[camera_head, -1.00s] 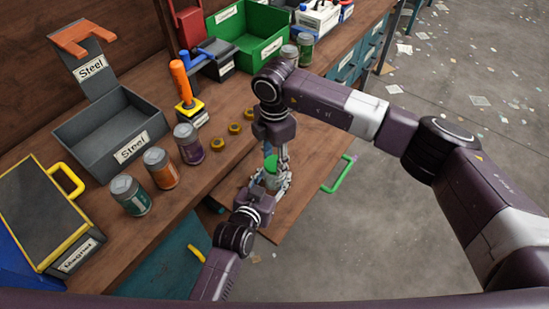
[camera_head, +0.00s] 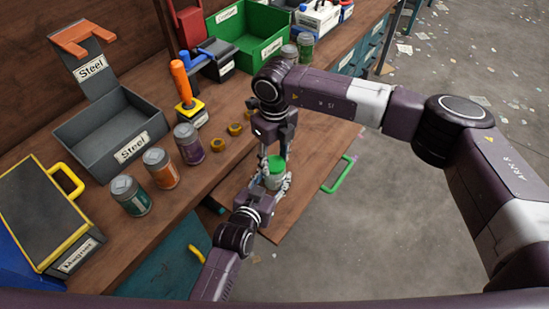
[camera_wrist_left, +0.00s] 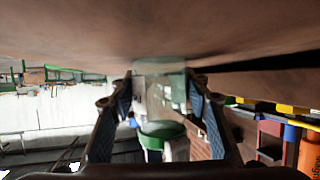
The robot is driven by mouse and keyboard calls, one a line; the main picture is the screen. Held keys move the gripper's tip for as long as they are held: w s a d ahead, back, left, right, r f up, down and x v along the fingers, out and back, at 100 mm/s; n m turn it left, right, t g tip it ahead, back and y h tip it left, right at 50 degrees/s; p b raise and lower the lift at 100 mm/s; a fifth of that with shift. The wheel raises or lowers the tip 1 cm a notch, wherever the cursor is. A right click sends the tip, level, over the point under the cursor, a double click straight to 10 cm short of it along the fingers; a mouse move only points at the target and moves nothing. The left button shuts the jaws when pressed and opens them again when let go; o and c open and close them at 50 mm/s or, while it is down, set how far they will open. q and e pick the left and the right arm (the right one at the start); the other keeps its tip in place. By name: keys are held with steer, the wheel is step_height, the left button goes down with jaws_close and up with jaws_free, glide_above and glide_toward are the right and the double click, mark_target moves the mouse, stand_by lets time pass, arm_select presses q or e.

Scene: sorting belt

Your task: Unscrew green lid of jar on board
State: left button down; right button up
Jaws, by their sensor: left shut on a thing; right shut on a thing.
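The clear jar (camera_head: 274,180) with its green lid (camera_head: 276,164) stands on the wooden board (camera_head: 318,172). My left gripper (camera_head: 275,184) comes in from the front and is shut on the jar body. The left wrist view is upside down: the jar (camera_wrist_left: 165,90) shows between the two fingers, with the green lid (camera_wrist_left: 162,130) below it. My right gripper (camera_head: 280,152) points down from above and is shut on the green lid. Its fingers partly hide the lid, and I cannot tell whether the lid is still threaded on the jar.
On the bench behind stand several closed jars (camera_head: 160,168) and several brass rings (camera_head: 236,129). A grey steel bin (camera_head: 112,143), a green bin (camera_head: 249,38) and an orange-handled tool (camera_head: 181,82) stand further back. A green handle (camera_head: 338,174) sits at the board's right edge. Open floor lies to the right.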

steer(key=n, duration=1.2)
steer(key=shift+n, duration=0.3)
steer(key=n, duration=0.5)
steer(key=shift+r, duration=0.1)
steer(key=n, duration=0.5)
steer(key=shift+n, duration=0.3)
steer(key=shift+r, duration=0.1)
steer(key=shift+r, duration=1)
